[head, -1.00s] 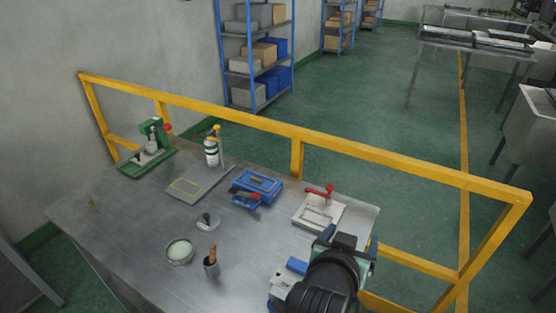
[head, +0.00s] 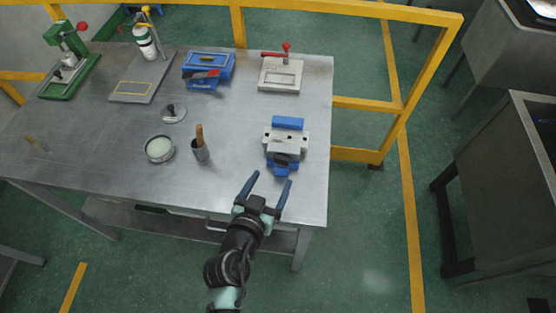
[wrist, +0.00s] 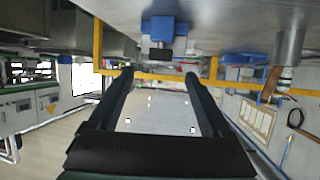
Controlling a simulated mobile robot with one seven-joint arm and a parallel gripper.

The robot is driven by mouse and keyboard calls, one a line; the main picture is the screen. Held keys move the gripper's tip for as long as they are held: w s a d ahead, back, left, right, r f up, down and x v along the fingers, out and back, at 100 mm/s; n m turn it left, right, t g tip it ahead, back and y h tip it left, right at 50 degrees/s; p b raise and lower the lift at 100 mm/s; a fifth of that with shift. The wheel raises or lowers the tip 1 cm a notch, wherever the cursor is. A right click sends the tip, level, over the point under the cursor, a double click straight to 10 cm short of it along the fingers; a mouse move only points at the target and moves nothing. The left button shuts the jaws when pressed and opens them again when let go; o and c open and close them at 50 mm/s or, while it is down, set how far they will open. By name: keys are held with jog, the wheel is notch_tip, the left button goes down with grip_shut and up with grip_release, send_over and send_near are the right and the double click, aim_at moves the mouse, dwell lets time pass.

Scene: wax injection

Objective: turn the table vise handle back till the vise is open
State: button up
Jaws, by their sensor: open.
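The table vise (head: 286,138), white-grey with blue parts, stands near the right front of the metal table (head: 232,185). A dark part, perhaps its handle (head: 283,160), shows on its near side; its turning angle is too small to tell. My gripper (head: 268,182) is open and empty, its two blue fingers pointing at the vise from the near side, apart from it. In the wrist view, which looks upside down, the vise (wrist: 168,28) and its dark near part (wrist: 160,54) show beyond and between the fingertips (wrist: 160,74).
A cup with a wooden-handled tool (head: 201,152) and a round dish (head: 159,149) stand left of the vise. Behind are a white fixture with a red lever (head: 281,76) and a blue box (head: 209,68). A yellow rail (head: 350,103) runs behind and right of the table.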

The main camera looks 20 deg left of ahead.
aim_at(282, 162)
jog(key=x, duration=0.7)
jog(key=shift+w+f, duration=0.15)
jog(key=shift+w, duration=0.15)
grip_shut()
jog(key=p, duration=0.2)
jog(key=n+y+p, duration=0.1)
jog(key=shift+d+r+p, duration=0.1)
jog(key=shift+r+p, duration=0.2)
jog(key=shift+p, duration=0.1)
jog(key=shift+f+n+y+p, duration=0.1)
jog(key=shift+n+y+p, duration=0.4)
jog(key=shift+p, duration=0.4)
jog(key=shift+f+g+y, duration=0.2)
jog(key=shift+g+y, duration=0.1)
grip_release()
jog(key=shift+d, duration=0.1)
